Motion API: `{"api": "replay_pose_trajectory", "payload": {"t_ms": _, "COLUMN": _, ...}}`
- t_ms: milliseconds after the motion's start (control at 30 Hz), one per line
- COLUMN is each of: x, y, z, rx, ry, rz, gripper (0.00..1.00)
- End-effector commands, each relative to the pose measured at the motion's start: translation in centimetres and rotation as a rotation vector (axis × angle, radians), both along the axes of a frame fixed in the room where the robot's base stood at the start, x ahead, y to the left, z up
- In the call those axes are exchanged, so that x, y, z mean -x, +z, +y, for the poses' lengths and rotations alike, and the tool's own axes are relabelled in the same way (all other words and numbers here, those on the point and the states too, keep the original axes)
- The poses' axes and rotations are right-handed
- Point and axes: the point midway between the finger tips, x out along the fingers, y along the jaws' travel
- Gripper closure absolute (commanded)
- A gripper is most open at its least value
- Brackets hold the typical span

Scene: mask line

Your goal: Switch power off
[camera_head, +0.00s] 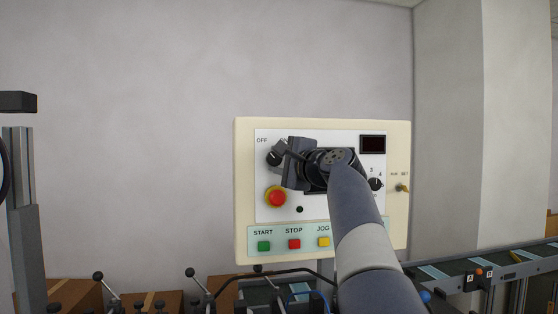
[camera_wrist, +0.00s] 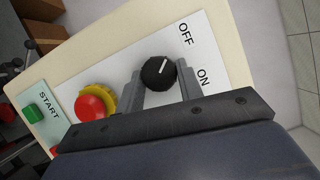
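The power switch is a black round knob (camera_wrist: 158,72) with a white pointer line, on the white panel between the OFF and ON labels. In the wrist view its pointer aims toward OFF. In the head view the knob (camera_head: 272,158) shows at the panel's upper left, partly covered by my gripper (camera_head: 287,158). My gripper (camera_wrist: 161,76) is open, with one grey finger on each side of the knob. Gaps seem to show beside the knob, more clearly on the ON side. I cannot tell how deep the fingers reach. The display (camera_head: 373,144) is dark.
A red emergency stop (camera_head: 277,198) with a yellow collar sits just below the knob. START (camera_head: 264,246), STOP (camera_head: 294,244) and JOG (camera_head: 324,242) buttons line the bottom. A selector knob (camera_head: 375,184) and a key switch (camera_head: 402,188) are at right. A conveyor (camera_head: 480,268) stands lower right.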

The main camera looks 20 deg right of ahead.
Motion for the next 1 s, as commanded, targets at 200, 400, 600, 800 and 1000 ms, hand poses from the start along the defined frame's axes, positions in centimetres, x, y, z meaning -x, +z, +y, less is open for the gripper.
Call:
{"api": "replay_pose_trajectory", "payload": {"t_ms": 200, "x": 0.0, "y": 0.0, "z": 0.0, "rx": -0.001, "ry": 0.000, "rz": 0.001, "gripper": 0.47}}
{"api": "replay_pose_trajectory", "payload": {"t_ms": 400, "x": 0.0, "y": 0.0, "z": 0.0, "rx": -0.001, "ry": 0.000, "rz": 0.000, "gripper": 0.44}}
{"api": "replay_pose_trajectory", "payload": {"t_ms": 600, "x": 1.0, "y": -0.2, "z": -0.2, "rx": 0.000, "ry": -0.001, "rz": -0.002, "gripper": 0.44}}
{"api": "replay_pose_trajectory", "payload": {"t_ms": 800, "x": 4.7, "y": -0.6, "z": -1.0, "rx": 0.000, "ry": -0.005, "rz": -0.003, "gripper": 0.44}}
{"api": "replay_pose_trajectory", "payload": {"t_ms": 1000, "x": 8.4, "y": -0.8, "z": -1.6, "rx": 0.001, "ry": -0.003, "rz": -0.002, "gripper": 0.44}}
